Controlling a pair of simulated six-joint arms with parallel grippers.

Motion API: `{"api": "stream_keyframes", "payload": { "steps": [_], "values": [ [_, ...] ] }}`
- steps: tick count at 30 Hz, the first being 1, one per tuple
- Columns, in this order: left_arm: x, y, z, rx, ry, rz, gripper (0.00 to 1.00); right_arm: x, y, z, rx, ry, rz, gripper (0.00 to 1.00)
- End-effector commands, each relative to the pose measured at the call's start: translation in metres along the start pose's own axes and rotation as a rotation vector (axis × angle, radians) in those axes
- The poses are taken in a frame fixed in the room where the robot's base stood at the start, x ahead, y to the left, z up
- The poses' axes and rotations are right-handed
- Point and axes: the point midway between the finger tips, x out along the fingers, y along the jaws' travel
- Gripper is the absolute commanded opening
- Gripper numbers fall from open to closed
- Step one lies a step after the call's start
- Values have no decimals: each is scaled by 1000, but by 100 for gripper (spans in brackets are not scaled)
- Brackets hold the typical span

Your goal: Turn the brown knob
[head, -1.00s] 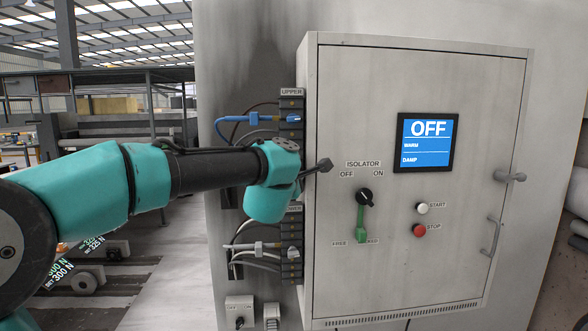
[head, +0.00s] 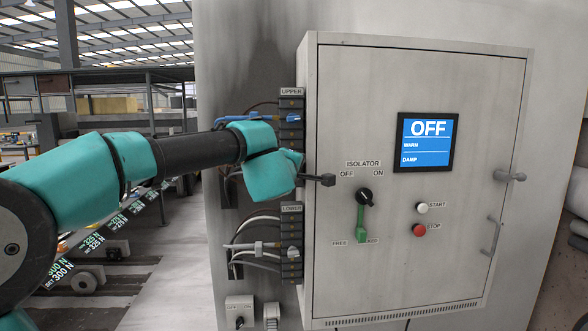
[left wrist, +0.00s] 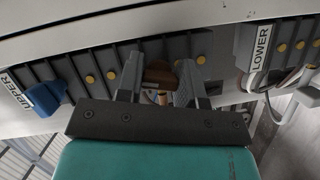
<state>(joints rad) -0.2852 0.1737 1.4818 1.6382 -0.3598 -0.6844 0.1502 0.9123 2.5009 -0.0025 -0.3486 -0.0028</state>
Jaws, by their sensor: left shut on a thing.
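In the head view my teal wrist covers the fingers and the knob, at the left side of the grey cabinet (head: 420,110). My right gripper is in neither view.
The wrist view shows a blue plug (left wrist: 45,98) by the UPPER label and cables by the LOWER label (left wrist: 261,50). The cabinet front carries a black ISOLATOR switch (head: 365,197) with a green lever, white and red buttons, and a screen (head: 426,143) reading OFF, WARM, DAMP.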

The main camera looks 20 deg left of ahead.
Motion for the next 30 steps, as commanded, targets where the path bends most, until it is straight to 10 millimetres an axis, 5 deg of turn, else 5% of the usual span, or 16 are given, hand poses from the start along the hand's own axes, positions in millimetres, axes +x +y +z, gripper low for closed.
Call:
{"api": "stream_keyframes", "payload": {
  "steps": [30],
  "values": [
    [0,0,0,703,1,-291,11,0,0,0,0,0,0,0]
  ]
}}
